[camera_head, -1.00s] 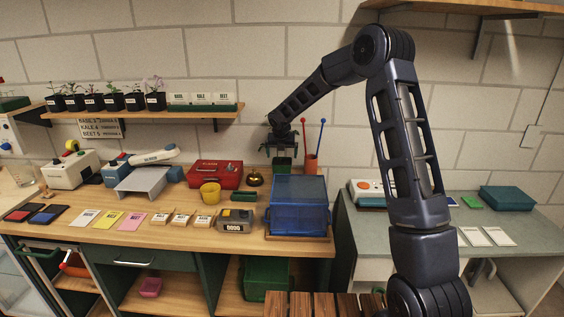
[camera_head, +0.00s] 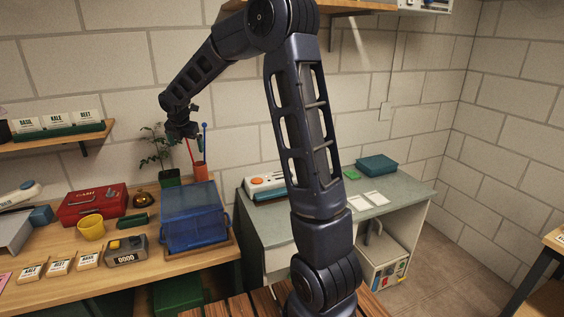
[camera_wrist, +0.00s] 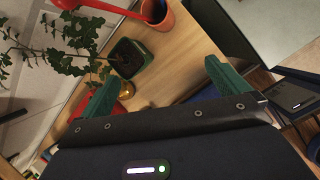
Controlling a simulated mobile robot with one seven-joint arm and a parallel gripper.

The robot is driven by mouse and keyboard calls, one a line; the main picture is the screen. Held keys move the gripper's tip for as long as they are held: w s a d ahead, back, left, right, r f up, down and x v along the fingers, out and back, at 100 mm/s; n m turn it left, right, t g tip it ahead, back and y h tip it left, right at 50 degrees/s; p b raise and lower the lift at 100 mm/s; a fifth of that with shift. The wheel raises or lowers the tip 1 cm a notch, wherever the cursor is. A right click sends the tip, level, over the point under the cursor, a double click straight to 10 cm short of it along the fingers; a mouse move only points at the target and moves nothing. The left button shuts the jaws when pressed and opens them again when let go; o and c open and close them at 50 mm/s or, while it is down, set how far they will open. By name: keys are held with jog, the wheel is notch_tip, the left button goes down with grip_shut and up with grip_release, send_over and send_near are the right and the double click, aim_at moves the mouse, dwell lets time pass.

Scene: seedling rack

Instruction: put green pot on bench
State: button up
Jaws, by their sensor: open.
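The green pot (camera_head: 169,177) holds a leafy plant and stands upright at the back of the wooden worktop, behind the blue bin. In the wrist view the pot (camera_wrist: 130,57) shows from above with dark soil, and its leaves spread to the left. My gripper (camera_head: 182,137) is above the pot and slightly right of it, apart from it. In the wrist view my gripper (camera_wrist: 166,82) has its two green fingers wide apart with nothing between them. Which surface is the bench is not labelled: the wooden worktop (camera_head: 130,245) or the grey-green bench (camera_head: 285,212).
An orange cup (camera_head: 200,172) with red and blue sticks stands just right of the pot. The blue bin (camera_head: 195,217), red cash box (camera_head: 94,204) and a brass bell (camera_head: 141,198) are close by. The grey-green bench has free room at its front.

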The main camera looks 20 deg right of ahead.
jog(key=s+d+r+m, duration=0.4)
jog(key=s+d+m, duration=0.3)
jog(key=s+d, duration=0.15)
jog(key=s+d+r+m, duration=0.5)
jog(key=s+d+m, duration=0.3)
jog(key=s, duration=0.2)
jog(key=s+d+f+m, duration=0.1)
jog(key=s+d+m, duration=0.3)
jog(key=s+m, duration=0.3)
jog(key=s+d+f+m, duration=0.2)
jog(key=s+d+m, duration=0.2)
jog(key=s, duration=1)
jog(key=shift+m+y, duration=0.4)
jog(key=shift+m, duration=1.4)
jog(key=shift+d, duration=0.1)
